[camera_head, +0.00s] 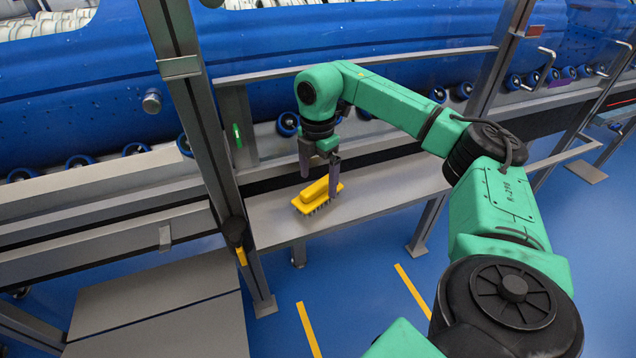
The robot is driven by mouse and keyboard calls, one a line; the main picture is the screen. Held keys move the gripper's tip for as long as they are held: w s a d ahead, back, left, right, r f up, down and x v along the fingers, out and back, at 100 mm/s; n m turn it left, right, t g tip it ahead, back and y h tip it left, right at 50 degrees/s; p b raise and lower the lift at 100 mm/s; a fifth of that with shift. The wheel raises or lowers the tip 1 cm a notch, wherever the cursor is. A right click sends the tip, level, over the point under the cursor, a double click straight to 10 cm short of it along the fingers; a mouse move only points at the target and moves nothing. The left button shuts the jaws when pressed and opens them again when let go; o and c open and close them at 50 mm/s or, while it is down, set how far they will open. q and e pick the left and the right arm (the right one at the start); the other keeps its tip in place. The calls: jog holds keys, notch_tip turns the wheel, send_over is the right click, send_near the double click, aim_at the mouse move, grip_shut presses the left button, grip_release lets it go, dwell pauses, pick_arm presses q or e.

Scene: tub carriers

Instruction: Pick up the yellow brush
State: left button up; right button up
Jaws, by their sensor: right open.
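The yellow brush (316,195) lies bristles down on a grey metal ledge (275,228) near the middle of the view. Its dark bristles show along the near edge. My right gripper (319,180) is open above the brush and points down. My left gripper is out of view.
A grey upright post (192,110) stands close to the left of the brush. Blue tubs (90,90) on rollers fill the background behind the ledge. Grey metal steps (160,295) are at the lower left. The blue floor (350,290) with yellow stripes is clear in front.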

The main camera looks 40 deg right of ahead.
notch_tip(320, 180, down, 3)
jog(key=shift+r, duration=0.1)
grip_shut()
notch_tip(320, 180, up, 12)
jog(key=p, duration=0.2)
notch_tip(320, 180, up, 8)
jog(key=p, duration=0.5)
send_over(318, 184)
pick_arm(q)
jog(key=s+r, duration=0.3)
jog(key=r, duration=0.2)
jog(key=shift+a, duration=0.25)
pick_arm(e)
jog(key=shift+r, duration=0.1)
